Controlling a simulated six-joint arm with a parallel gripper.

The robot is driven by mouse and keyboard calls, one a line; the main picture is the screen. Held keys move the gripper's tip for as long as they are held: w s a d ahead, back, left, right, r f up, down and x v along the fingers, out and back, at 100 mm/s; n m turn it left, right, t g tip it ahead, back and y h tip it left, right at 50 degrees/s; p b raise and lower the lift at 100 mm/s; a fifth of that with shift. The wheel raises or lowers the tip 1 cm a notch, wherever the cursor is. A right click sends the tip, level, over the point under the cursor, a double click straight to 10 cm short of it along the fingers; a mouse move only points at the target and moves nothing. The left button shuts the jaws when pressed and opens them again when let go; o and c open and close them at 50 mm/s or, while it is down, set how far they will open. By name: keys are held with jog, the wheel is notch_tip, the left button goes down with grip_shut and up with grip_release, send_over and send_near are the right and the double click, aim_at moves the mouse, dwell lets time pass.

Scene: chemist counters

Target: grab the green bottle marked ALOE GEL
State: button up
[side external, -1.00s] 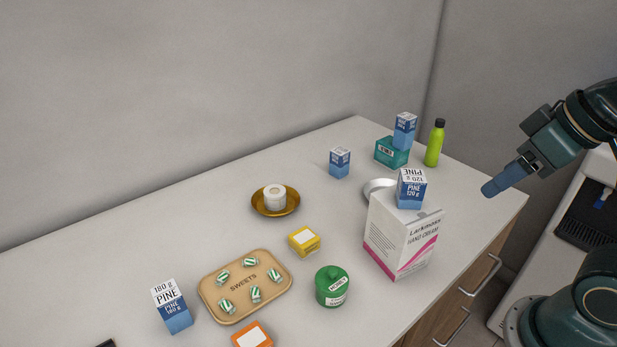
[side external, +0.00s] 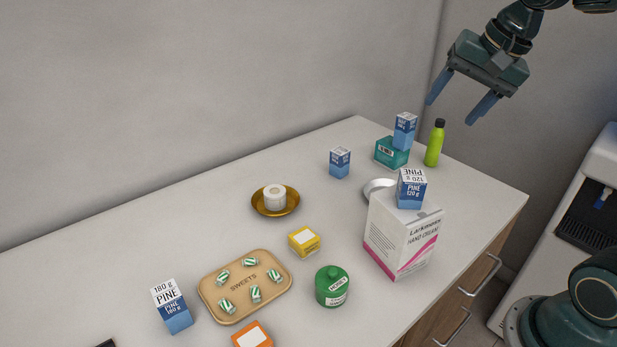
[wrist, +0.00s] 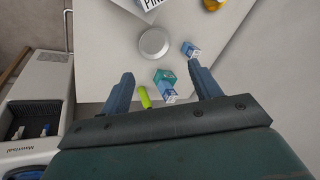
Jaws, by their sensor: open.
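A bright green bottle with a dark cap (side external: 434,145) stands upright near the counter's far right corner. No marking on it can be read. In the wrist view the green bottle (wrist: 145,97) shows between my fingers, nearer the left one. My gripper (side external: 449,112) is open and empty, above the counter near the bottle; its two blue fingers are spread apart and touch nothing. In the wrist view my gripper (wrist: 163,86) also shows both fingers apart.
A round silver dish (wrist: 153,43), a large white hand cream box (side external: 400,238) with a PINE box (side external: 411,188) on top, and a green jar (side external: 332,286) stand nearer.

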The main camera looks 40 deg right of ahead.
jog(key=w+d+m, duration=0.6)
jog(key=w+d, duration=0.1)
jog(key=d, duration=0.1)
jog(key=m+y, duration=0.1)
jog(key=m, duration=1.5)
send_over(438, 136)
jog(key=s+d, duration=0.3)
jog(key=s, duration=0.1)
notch_tip(438, 136, down, 11)
jog(key=x, duration=0.8)
jog(key=shift+a+f, duration=0.1)
jog(key=shift+f, duration=0.15)
jog(key=shift+x, duration=2.55)
jog(key=shift+s, duration=0.15)
jog(key=shift+c, duration=0.4)
